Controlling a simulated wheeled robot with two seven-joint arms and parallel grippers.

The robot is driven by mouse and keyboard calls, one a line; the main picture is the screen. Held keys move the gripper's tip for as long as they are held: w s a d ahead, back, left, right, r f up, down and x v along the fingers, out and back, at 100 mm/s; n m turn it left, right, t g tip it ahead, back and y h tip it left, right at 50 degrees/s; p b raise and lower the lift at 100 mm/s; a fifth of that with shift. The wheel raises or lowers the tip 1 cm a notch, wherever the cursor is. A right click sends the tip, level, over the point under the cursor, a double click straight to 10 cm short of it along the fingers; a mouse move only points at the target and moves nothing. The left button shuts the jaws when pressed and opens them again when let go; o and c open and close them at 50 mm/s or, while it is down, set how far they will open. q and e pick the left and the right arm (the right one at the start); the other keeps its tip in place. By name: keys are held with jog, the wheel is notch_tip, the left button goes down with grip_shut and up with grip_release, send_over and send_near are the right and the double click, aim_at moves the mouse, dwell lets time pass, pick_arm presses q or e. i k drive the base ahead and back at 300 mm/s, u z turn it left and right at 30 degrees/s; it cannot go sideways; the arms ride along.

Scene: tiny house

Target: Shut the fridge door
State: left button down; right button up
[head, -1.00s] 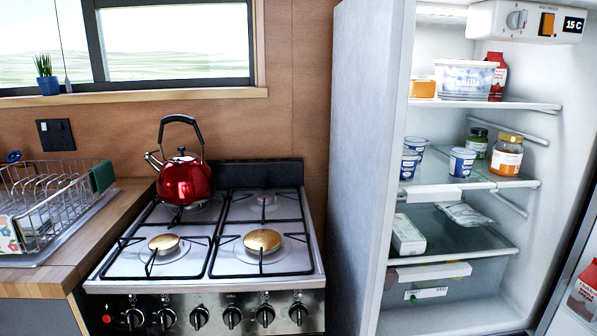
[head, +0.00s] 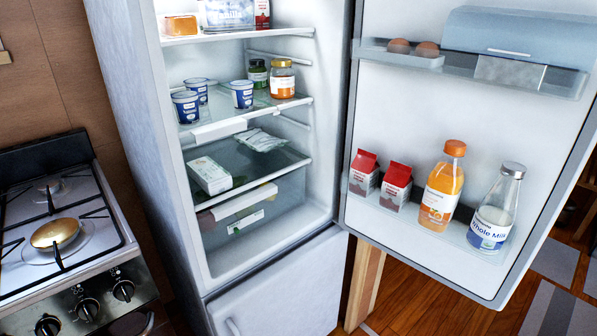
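The fridge (head: 135,110) stands open in the middle of the head view, with its shelves of food showing. Its door (head: 400,120) is swung wide open to the right, hinged on the fridge's right side, with its inner face towards me. The door's lower shelf holds two red-and-white cartons (head: 380,182), an orange juice bottle (head: 440,190) and a milk bottle (head: 493,215). Eggs (head: 412,47) sit on its upper shelf. The door's outer face and handle are hidden. Neither of my grippers is in view.
A gas stove (head: 62,240) stands close to the fridge's left. A lower closed compartment (head: 285,292) with a handle is under the open one. Wooden floor (head: 425,290) shows below the door, with grey mats (head: 565,268) at the right.

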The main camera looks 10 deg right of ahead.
aim_at(405, 114)
jog(key=k, duration=2.35)
jog(key=z, duration=0.7)
jog(key=i, duration=0.7)
jog(key=z, duration=0.85)
jog(key=i, duration=0.9)
jog(key=u, duration=0.9)
jog(key=i, duration=0.5)
jog(key=u, duration=0.45)
